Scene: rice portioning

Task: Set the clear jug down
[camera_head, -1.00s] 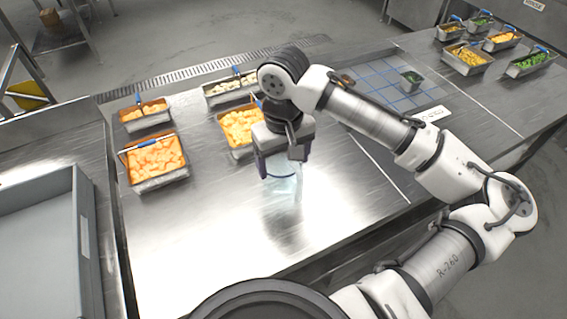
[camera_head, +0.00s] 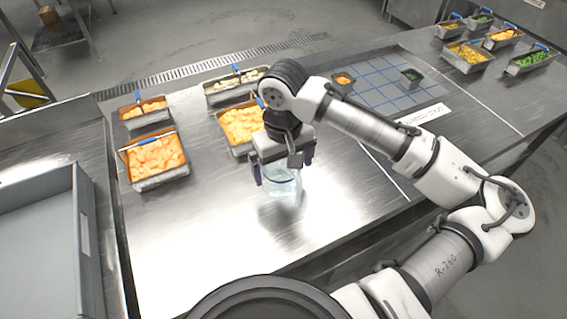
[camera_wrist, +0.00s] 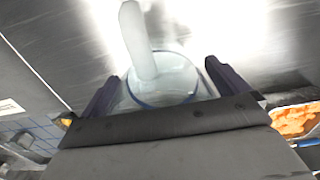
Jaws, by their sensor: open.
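The clear jug (camera_head: 281,187) stands upright on the steel table, below my gripper. My gripper (camera_head: 285,177) is open, with its dark fingers spread on either side of the jug's upper part and apart from it. In the wrist view the jug (camera_wrist: 172,80) shows its round rim between the two fingers of my gripper (camera_wrist: 160,92). A pale, frosted bar, perhaps the jug's handle, rises across the rim toward the top of that view. My gripper's body hides part of the jug in both views.
Pans of orange chunks (camera_head: 153,175) and other food stand left of and behind the jug. A blue-lined grid (camera_head: 385,85) with small tubs lies to the right. A grey tray (camera_head: 88,230) is at far left. The table's front left area is clear.

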